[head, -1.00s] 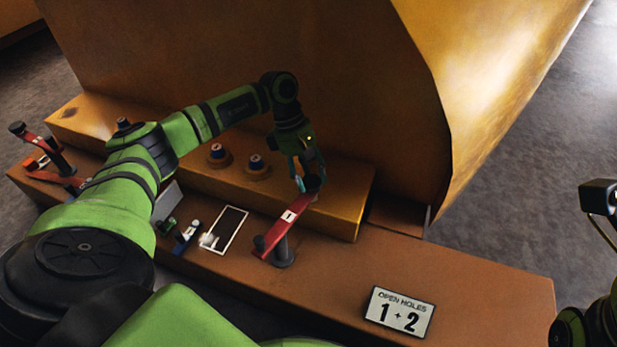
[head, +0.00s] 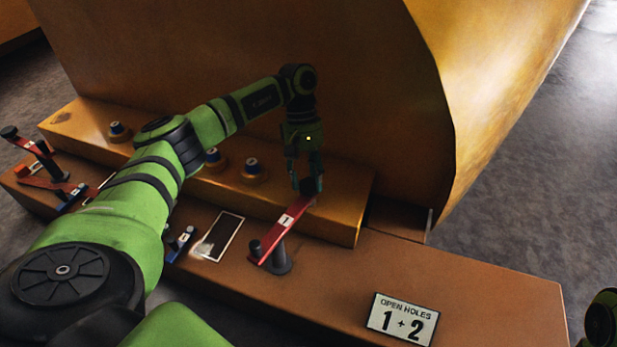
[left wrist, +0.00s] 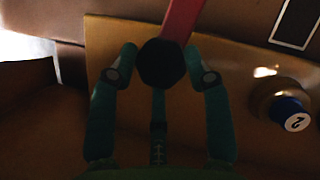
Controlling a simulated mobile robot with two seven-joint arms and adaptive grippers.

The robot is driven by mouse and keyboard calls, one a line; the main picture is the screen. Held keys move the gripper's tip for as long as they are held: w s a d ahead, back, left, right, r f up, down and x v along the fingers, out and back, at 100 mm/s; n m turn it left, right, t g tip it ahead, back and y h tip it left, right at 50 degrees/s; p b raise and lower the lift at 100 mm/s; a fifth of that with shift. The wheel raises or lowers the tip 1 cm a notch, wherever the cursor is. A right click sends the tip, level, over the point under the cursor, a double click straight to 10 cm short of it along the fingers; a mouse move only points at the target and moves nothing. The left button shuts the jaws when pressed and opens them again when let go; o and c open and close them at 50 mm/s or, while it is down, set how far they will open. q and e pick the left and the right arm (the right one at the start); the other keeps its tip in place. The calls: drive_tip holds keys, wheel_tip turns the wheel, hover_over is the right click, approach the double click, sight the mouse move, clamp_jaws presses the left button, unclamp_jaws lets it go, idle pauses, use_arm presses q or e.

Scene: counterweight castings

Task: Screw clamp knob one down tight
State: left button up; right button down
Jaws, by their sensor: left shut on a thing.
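Clamp knob one (head: 307,187) is a black knob at the far end of a red clamp bar (head: 277,234) labelled 1, over the edge of the yellow casting ledge. My left gripper (head: 306,182) points down and is shut on this knob. In the left wrist view the dark, faceted knob (left wrist: 161,63) sits between the two fingertips (left wrist: 161,70), with the red bar (left wrist: 181,20) running away behind it. The knob's underside and thread are hidden. My right gripper is not in view.
Blue-capped posts (head: 252,168) stand on the ledge (head: 340,196); one in the wrist view is labelled 2 (left wrist: 291,113). Another red clamp (head: 40,150) stands far left. A sign (head: 402,319) reads "OPEN HOLES 1 + 2". The large casting (head: 250,50) rises close behind my left arm.

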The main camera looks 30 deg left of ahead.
use_arm(q)
drive_tip(key=shift+s, duration=0.2)
drive_tip(key=o, duration=1.1)
drive_tip(key=shift+r, duration=0.1)
drive_tip(key=shift+r, duration=0.1)
drive_tip(key=v, duration=1.1)
drive_tip(key=shift+w+a+r, duration=0.15)
drive_tip(key=shift+w+r, duration=0.05)
drive_tip(key=shift+r, duration=0.15)
